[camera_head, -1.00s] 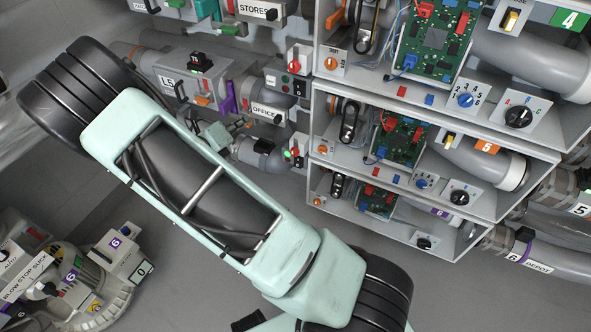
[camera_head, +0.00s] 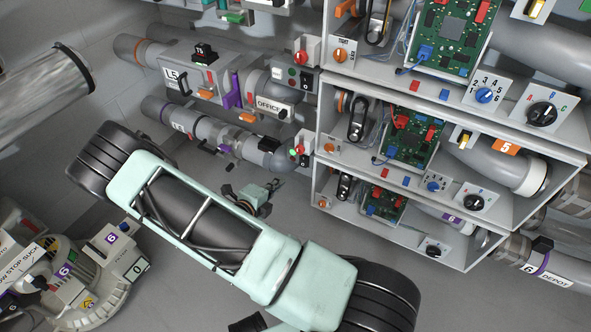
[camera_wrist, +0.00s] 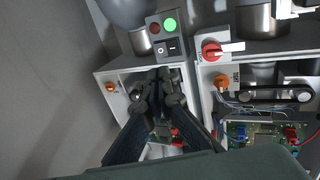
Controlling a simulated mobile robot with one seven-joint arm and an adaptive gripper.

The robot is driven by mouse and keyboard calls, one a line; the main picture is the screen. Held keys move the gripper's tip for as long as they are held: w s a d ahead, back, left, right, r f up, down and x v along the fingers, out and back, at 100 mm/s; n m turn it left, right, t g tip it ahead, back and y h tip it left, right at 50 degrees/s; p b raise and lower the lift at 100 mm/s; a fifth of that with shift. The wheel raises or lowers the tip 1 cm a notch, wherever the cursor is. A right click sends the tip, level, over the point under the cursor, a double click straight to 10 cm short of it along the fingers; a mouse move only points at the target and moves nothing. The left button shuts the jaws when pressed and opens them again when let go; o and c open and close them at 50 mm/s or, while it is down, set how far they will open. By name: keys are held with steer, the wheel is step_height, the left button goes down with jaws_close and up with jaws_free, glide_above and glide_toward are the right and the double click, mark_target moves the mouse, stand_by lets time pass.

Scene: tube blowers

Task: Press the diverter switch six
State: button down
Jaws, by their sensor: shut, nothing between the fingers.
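In the wrist view a small panel (camera_wrist: 165,37) carries a dark red lamp, a lit green lamp and a rocker switch (camera_wrist: 169,48) marked O and I. No number shows on it, so I cannot tell whether it is switch six. In the head view a similar panel (camera_head: 302,150) stands by the middle bay. My gripper (camera_wrist: 160,82) is shut and empty, its tips just below the rocker in the picture; contact is not clear. In the head view my gripper (camera_head: 255,197) is by the lower pipes, left of the bottom bay (camera_head: 385,240), which has a purple 6.
A red rotary knob (camera_wrist: 213,50) and orange knobs (camera_wrist: 221,81) sit close to the right. Shelved bays with green circuit boards (camera_head: 412,137) fill the right.

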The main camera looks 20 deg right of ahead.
mark_target(302, 164)
steer(key=b+x, duration=0.4)
steer(key=x, duration=0.9)
steer(key=shift+a+b, duration=0.1)
steer(key=shift+b, duration=0.3)
steer(key=shift+w+d+f, duration=0.15)
steer(key=shift+w+d, duration=0.15)
steer(key=shift+d, duration=0.1)
